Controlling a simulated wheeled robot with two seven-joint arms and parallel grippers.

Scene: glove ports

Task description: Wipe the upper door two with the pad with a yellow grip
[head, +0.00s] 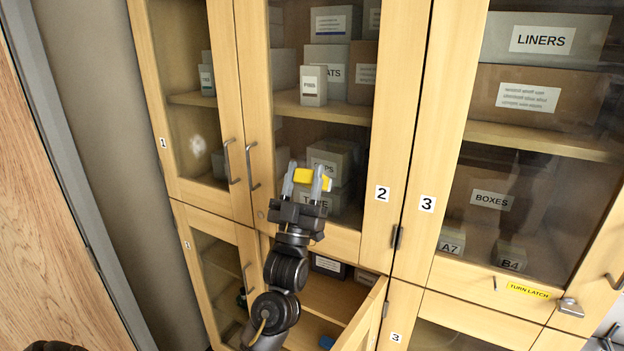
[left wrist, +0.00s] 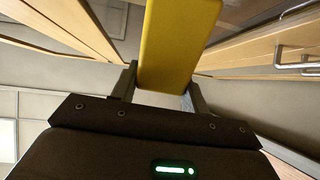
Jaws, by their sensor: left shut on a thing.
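Upper door two (head: 383,150) is a shut wood-framed glass door marked 2, with a grey bar handle (head: 252,166) on its left side. My left gripper (head: 308,182) is in front of the lower part of its glass. It is shut on the yellow grip (head: 303,176) of the pad, which also shows in the left wrist view (left wrist: 176,45). A pale part of the pad (head: 327,183) shows beside the grip. I cannot tell whether the pad touches the glass. My right gripper is not clearly visible.
Upper door one (head: 238,110) at left is shut, with a whitish smudge (head: 198,145) on its glass. Upper door three (head: 427,165) at right is shut, with a turn latch (head: 570,307). A lower door (head: 362,318) stands open below my left gripper.

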